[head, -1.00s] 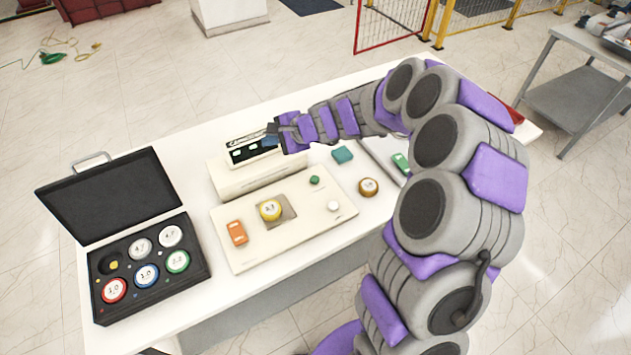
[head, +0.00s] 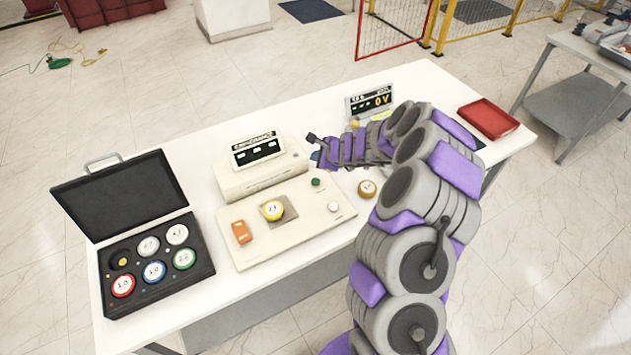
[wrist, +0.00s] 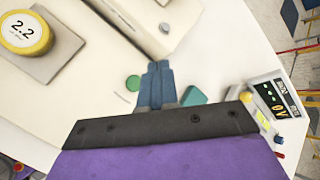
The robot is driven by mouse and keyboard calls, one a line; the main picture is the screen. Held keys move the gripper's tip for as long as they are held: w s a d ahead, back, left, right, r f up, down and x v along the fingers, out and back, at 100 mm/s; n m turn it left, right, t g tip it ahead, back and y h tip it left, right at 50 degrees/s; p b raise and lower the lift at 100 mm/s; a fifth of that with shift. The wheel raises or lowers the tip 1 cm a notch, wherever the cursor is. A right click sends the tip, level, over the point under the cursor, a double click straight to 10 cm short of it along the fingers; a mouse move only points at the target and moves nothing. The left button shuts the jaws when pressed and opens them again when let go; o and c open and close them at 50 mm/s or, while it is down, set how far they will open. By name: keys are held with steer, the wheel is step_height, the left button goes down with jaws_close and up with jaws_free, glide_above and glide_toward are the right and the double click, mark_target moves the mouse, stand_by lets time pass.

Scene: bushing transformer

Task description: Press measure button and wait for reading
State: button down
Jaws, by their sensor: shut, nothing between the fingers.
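The beige measuring unit (head: 333,228) lies on the white table. The unit's display (head: 254,150) shows green marks, with no number I can read. My gripper (head: 313,138) is shut and empty, above and behind the green button in the head view. In the wrist view the closed fingertips (wrist: 158,68) are just right of the green button (wrist: 133,83), apparently above the surface and not pressing it.
A teal block (wrist: 193,95) lies right of the fingers in the wrist view. A voltage meter (head: 370,101) reading 0V stands behind my arm. An open black case (head: 190,272) of coloured discs is at left.

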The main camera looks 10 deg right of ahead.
mark_target(317, 183)
step_height(317, 183, down, 9)
steer(key=b, duration=0.7)
steer(key=shift+b, duration=0.3)
stand_by(1.7)
steer(key=shift+f, duration=0.25)
steer(key=shift+s+f+b, duration=0.1)
steer(key=shift+f+b, duration=0.4)
steer(key=shift+b, duration=0.1)
stand_by(0.6)
stand_by(0.4)
steer(key=shift+r+p, duration=0.8)
steer(key=shift+r, duration=0.15)
steer(key=shift+r+p, duration=2.05)
steer(key=shift+r, duration=0.5)
